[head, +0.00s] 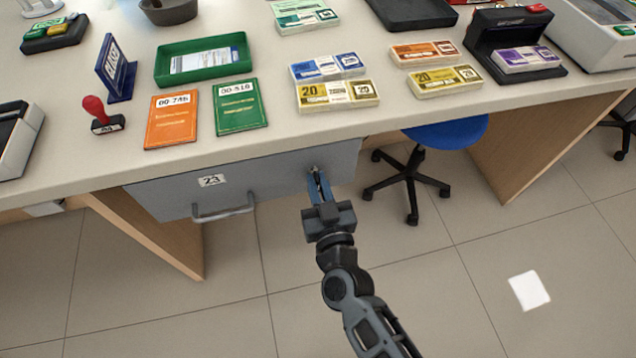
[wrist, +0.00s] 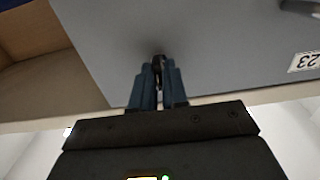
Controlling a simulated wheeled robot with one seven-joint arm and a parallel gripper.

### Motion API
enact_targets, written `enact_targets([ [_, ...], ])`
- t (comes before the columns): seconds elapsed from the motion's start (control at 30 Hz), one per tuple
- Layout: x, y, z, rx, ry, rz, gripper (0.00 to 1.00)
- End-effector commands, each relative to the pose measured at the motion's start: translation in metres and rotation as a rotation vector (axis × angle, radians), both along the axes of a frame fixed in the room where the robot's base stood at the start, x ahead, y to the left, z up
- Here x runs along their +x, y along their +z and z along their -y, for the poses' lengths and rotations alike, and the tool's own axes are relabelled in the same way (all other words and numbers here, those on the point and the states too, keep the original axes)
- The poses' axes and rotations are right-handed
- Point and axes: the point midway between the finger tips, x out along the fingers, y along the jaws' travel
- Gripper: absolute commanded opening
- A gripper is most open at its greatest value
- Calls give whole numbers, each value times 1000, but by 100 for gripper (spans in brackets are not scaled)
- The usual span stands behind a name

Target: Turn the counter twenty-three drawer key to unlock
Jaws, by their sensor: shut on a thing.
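The grey drawer (head: 270,180) under the counter carries a white label reading 23 (head: 212,181) and a metal handle (head: 223,214). The drawer is closed. My gripper (head: 318,184) is at the right part of the drawer front, shut on the key (wrist: 158,62) at the lock. Only a small dark part of the key shows between the blue fingertips in the wrist view; the rest is hidden, and I cannot tell its turn angle. The drawer front (wrist: 220,50) fills much of the wrist view, with the label upside down at its right.
The counter top (head: 400,115) above holds an orange booklet (head: 170,120), a green booklet (head: 241,107), a red-knobbed stamp (head: 100,115), a green tray (head: 203,60) and banknote bundles (head: 337,94). A blue stool (head: 445,132) stands right of the drawer. The floor in front is mostly clear.

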Motion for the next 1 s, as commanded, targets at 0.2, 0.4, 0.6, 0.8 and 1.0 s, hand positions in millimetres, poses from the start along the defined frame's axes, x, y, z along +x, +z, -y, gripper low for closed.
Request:
enact_targets([
  [0.2,0,0,1,62,-1,-18,0],
  [0.4,0,0,1,193,-1,-55,0],
  [0.6,1,0,2,372,-2,-105,0],
  [0.8,1,-1,2,555,-1,-158,0],
  [1.0,1,-2,3,737,0,-211,0],
])
